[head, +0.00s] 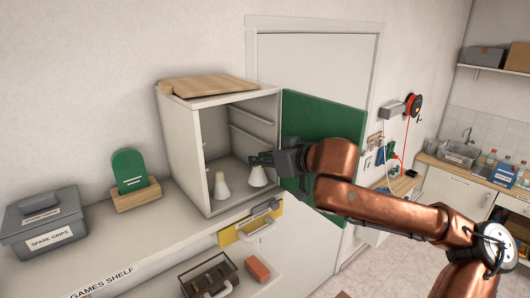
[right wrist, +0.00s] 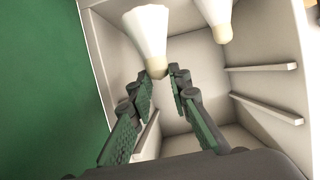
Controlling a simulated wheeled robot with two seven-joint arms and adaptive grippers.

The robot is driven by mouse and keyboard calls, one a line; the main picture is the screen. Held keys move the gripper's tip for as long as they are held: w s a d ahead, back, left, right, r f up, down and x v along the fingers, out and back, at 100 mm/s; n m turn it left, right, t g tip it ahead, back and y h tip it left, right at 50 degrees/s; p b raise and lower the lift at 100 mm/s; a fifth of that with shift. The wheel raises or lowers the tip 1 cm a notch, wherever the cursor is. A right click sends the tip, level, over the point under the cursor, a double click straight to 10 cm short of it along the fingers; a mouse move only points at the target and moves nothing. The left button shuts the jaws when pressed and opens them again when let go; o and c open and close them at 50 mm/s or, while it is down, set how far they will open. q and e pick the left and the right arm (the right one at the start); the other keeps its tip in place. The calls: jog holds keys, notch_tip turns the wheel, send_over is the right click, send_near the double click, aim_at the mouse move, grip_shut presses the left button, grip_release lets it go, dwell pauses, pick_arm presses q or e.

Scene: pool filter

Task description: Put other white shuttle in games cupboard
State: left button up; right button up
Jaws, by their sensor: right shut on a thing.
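The games cupboard (head: 184,150) is an open white box on the shelf, with its green door (head: 335,125) swung open to the right. My right gripper (head: 256,160) reaches into its front opening, shut on the cork of a white shuttle (head: 258,177). This shuttle is cork up, skirt down, low over the cupboard floor; I cannot tell if it touches. It also shows in the right wrist view (right wrist: 147,32), its cork at the fingertips (right wrist: 162,78). Another white shuttle (head: 221,188) stands cork up to its left inside the cupboard. My left gripper is not in view.
A wooden board (head: 208,86) lies on the cupboard's top. Rails (right wrist: 265,108) run along its inner side wall. A green paddle in a wooden stand (head: 130,170) and a grey spare grips box (head: 42,222) stand left. A yellow case (head: 240,234) is below the opening.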

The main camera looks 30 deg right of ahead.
jog(key=shift+w+a+r+p, duration=0.1)
jog(key=shift+w+p, duration=0.65)
jog(key=shift+p, duration=0.25)
jog(key=shift+w, duration=0.7)
jog(key=shift+w+a+f+b, duration=0.1)
jog(key=shift+w+f+b, duration=0.3)
jog(key=shift+w+f, duration=0.3)
jog(key=shift+f, duration=0.35)
jog(key=shift+s+f+b, duration=0.2)
jog(key=shift+s+b, duration=0.1)
jog(key=shift+b, duration=0.2)
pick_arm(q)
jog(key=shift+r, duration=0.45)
pick_arm(e)
jog(key=shift+w, duration=0.15)
jog(key=o, duration=0.9)
jog(key=shift+o, duration=0.6)
